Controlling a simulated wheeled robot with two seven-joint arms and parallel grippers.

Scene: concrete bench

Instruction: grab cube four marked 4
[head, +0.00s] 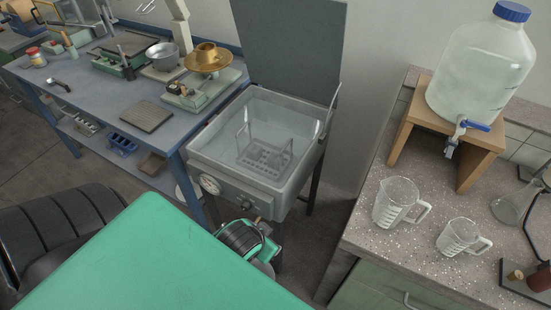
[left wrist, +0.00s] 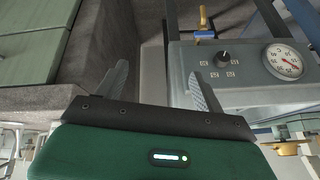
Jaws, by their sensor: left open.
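No cube marked 4 shows in either view. My left gripper (left wrist: 158,72) is open in the left wrist view, with nothing between its two grey fingers. Beyond the fingers is the front panel of a grey water bath (left wrist: 240,86), with a knob and a round dial gauge (left wrist: 288,62). In the head view the fingers of my left gripper cannot be made out. My right gripper is in neither view.
The water bath (head: 197,143) stands open in the head view, with a wire rack (head: 265,158) inside. A blue workbench (head: 95,92) holds scales and bowls at left. A speckled counter (head: 375,240) at right carries two beakers (head: 396,203) and a large bottle (head: 482,68) on a wooden stand.

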